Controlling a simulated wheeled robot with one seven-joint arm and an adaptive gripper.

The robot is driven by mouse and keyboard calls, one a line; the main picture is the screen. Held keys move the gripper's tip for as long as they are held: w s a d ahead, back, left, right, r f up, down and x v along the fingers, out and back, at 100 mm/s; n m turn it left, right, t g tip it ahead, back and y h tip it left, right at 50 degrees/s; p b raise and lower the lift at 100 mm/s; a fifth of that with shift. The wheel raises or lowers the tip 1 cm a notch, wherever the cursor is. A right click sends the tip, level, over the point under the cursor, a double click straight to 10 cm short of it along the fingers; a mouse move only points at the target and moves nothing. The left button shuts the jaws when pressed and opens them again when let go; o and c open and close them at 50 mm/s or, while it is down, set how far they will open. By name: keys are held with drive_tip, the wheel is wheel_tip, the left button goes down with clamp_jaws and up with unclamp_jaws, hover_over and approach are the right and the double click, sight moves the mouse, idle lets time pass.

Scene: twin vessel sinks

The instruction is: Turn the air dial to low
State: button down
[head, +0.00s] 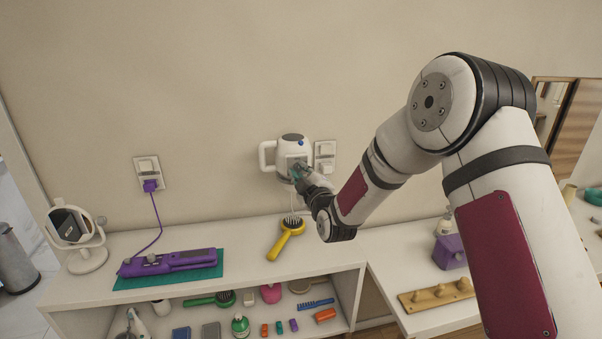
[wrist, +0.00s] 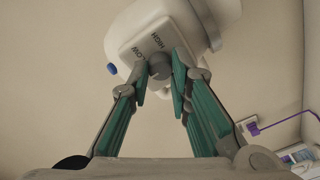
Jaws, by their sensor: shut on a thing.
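The air dial (wrist: 160,67) is a small grey knob on the white wall-mounted dryer unit (wrist: 172,28). The words HIGH and LOW are printed beside it in the wrist view; I cannot tell which one the dial points to. My gripper (wrist: 161,82) has its green fingertips on either side of the dial, shut on it. In the head view the dryer unit (head: 287,147) hangs on the wall, and my gripper (head: 297,172) is at its front, hiding the dial. A blue button (wrist: 113,69) sits on the unit near LOW.
A wall switch (head: 326,150) is right of the dryer. Below are a yellow hairbrush (head: 287,238), a purple straightener (head: 170,262) on a green mat and a round mirror (head: 79,234). The counter between brush and straightener is clear.

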drive_tip(key=shift+m, duration=0.3)
drive_tip(key=m, duration=0.5)
drive_tip(key=shift+f+m+t, duration=0.15)
drive_tip(key=shift+m+t, duration=0.15)
drive_tip(key=shift+t, duration=0.1)
drive_tip(key=m, duration=0.6)
drive_tip(key=shift+t+h, duration=0.3)
drive_tip(key=c, duration=1.5)
unclamp_jaws()
drive_tip(key=shift+o, duration=0.2)
drive_tip(key=v, duration=1.2)
